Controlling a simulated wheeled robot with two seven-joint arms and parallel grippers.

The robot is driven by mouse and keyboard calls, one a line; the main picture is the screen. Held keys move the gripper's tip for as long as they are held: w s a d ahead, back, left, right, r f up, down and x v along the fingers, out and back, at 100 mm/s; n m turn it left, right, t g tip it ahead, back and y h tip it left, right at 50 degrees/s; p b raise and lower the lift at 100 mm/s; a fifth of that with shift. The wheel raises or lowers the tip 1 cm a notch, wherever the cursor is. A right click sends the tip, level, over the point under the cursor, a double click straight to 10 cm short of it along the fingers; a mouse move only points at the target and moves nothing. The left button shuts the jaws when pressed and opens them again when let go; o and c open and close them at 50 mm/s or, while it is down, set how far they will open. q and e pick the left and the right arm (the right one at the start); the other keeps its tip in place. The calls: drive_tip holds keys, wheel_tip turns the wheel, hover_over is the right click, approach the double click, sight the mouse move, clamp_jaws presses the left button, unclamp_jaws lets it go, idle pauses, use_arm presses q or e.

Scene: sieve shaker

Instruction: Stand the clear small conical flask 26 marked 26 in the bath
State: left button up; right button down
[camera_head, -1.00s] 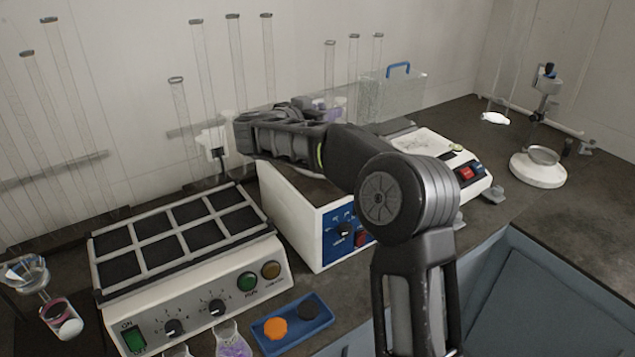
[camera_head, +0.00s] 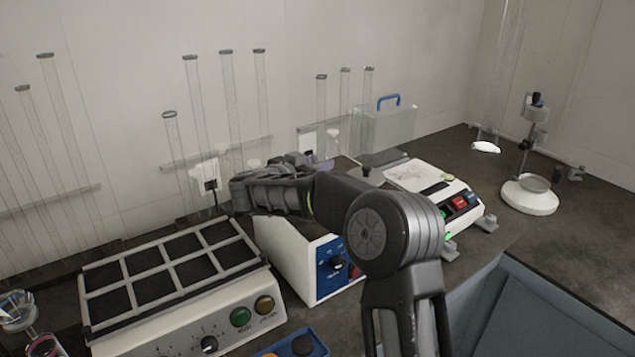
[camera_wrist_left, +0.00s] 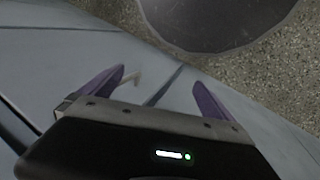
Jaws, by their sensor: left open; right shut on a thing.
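My right arm reaches across the bench in the head view. Its gripper (camera_head: 318,162) is shut above the back of the white box with the blue control panel (camera_head: 285,252), which looks like the bath. My arm covers much of that box's top. My left gripper (camera_wrist_left: 160,95) is open and empty in the left wrist view, with purple fingertips apart.
A shaker with a black-celled top (camera_head: 175,262) stands left of the box. A balance (camera_head: 435,190) and a clear case with a blue handle (camera_head: 385,130) stand right and behind. Tall glass tubes (camera_head: 230,110) line the wall. A blue tray (camera_head: 318,340) lies in front.

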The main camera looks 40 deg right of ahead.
drive_tip(key=shift+f, duration=2.45)
drive_tip(key=shift+f, duration=0.2)
drive_tip(key=c, duration=1)
unclamp_jaws()
drive_tip(key=shift+o, duration=0.2)
drive_tip(key=shift+r, duration=0.1)
drive_tip(key=shift+a+r, duration=0.1)
drive_tip(key=b+v, duration=0.1)
drive_tip(key=v, duration=0.9)
drive_tip(key=shift+s+a+r, duration=0.1)
drive_tip(key=shift+a, duration=0.1)
drive_tip(key=shift+s+a+r+b, duration=0.1)
drive_tip(key=shift+s+a+b, duration=0.2)
drive_tip(key=shift+a, duration=0.3)
